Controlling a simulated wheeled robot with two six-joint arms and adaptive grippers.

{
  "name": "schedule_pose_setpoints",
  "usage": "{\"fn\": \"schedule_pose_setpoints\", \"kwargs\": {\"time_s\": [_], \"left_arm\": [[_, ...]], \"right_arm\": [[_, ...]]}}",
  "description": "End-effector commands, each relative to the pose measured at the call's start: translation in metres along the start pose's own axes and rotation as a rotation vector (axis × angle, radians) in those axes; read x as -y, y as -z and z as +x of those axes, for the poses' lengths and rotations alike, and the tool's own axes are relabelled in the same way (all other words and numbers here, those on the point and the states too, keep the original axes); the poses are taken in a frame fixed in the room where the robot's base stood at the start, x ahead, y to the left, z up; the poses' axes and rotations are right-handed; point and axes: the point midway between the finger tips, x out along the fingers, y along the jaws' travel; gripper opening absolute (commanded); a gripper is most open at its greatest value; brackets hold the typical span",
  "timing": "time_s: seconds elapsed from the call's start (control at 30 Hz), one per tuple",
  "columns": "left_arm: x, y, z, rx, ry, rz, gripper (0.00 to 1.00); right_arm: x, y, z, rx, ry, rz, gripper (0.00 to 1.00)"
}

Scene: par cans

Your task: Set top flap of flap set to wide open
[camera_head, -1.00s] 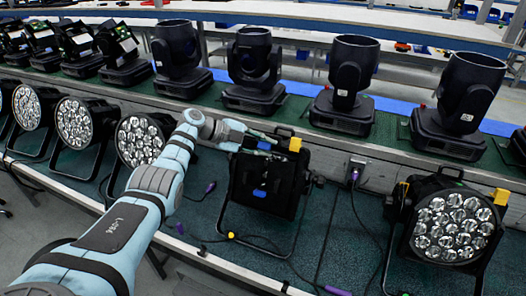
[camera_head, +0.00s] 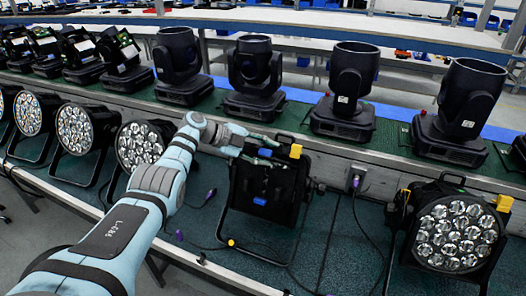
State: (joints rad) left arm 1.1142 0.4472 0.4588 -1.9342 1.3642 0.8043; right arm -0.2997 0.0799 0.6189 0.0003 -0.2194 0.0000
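A black par can (camera_head: 262,190) stands on the green mat in the middle of the view, its back side towards me. It has a yellow tab (camera_head: 296,151) at its top right and blue parts on its back. The flap set is not clearly distinguishable; dark flaps appear to sit around the can's top. My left gripper (camera_head: 266,147) is at the can's upper edge, its fingers pointing right and overlapping the top. The fingers look spread, but whether they touch a flap is hard to tell. My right gripper is not in view.
Another par can (camera_head: 455,234) with lit-looking lenses stands at the right. More par cans (camera_head: 140,143) line the left. Several black moving heads (camera_head: 255,73) stand on the raised shelf behind. Cables with purple plugs (camera_head: 211,194) lie on the mat (camera_head: 310,249).

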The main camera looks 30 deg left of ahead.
Motion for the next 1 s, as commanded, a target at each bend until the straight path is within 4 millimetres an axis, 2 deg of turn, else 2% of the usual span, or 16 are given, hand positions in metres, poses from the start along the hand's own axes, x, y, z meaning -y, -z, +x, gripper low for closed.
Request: {"fn": "schedule_pose_setpoints", "kwargs": {"time_s": [0.17,0.4,0.5,0.63,1.0], "left_arm": [[0.0,-0.002,-0.022,0.005,0.002,0.002,0.39],[0.0,-0.002,-0.088,0.004,-0.001,0.001,0.39],[0.001,-0.001,-0.107,0.002,0.0,0.001,0.39],[0.0,-0.001,-0.118,0.001,-0.002,0.0,0.39],[0.0,-0.001,-0.119,0.0,-0.001,0.0,0.39]], "right_arm": [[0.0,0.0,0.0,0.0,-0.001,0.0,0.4],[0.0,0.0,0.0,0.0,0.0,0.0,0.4],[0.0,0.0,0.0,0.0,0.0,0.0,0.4],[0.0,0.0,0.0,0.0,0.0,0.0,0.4],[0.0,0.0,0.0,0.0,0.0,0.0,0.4]]}}
